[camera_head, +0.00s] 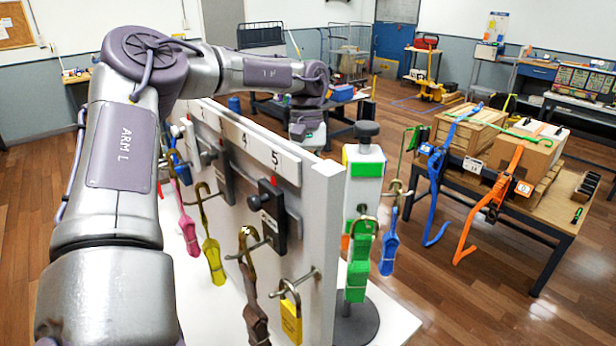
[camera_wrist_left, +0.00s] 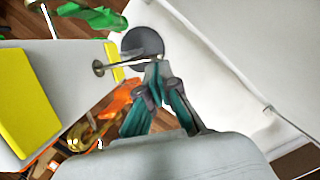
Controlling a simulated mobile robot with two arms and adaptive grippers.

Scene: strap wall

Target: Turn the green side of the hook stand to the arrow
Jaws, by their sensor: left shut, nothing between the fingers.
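The hook stand (camera_head: 364,180) is a white upright post with a dark knob on top and a round dark base. In the head view a green panel faces the camera, with green straps and a blue strap hanging on its hooks. In the left wrist view the stand (camera_wrist_left: 70,62) shows a yellow panel (camera_wrist_left: 22,103), with a hook peg and an orange strap near it. My left gripper (camera_wrist_left: 158,92) is shut and empty, beside the post; I cannot tell if it touches. Its fingertips are hidden in the head view. I cannot make out the arrow. My right gripper is not in view.
A white board (camera_head: 325,240) with numbers, hooks and hanging straps stands left of the stand, and my left arm reaches over it. A yellow padlock (camera_head: 291,318) hangs on it. At right a table (camera_head: 540,225) holds boxes with blue and orange straps. Open floor lies between.

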